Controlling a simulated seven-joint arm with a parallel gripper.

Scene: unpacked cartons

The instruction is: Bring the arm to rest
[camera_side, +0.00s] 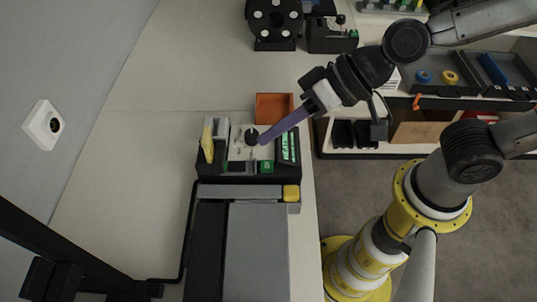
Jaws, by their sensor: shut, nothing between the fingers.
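My gripper (266,138) is at the end of the arm that comes in from the upper right. It ends in a long, slim purple part that slants down to the left over a small device (240,150). Its tip is beside a black round knob (251,136) on the device's light top; I cannot tell whether they touch. The gripper looks shut, and I see nothing held in it.
The device also has a yellow upright piece (208,140) and a green-lit panel (288,147). An orange tray (274,107) lies just behind it. A dark reel (274,20) stands at the back. Shelves with bins (430,88) stand at the right. The left bench (130,170) is mostly clear.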

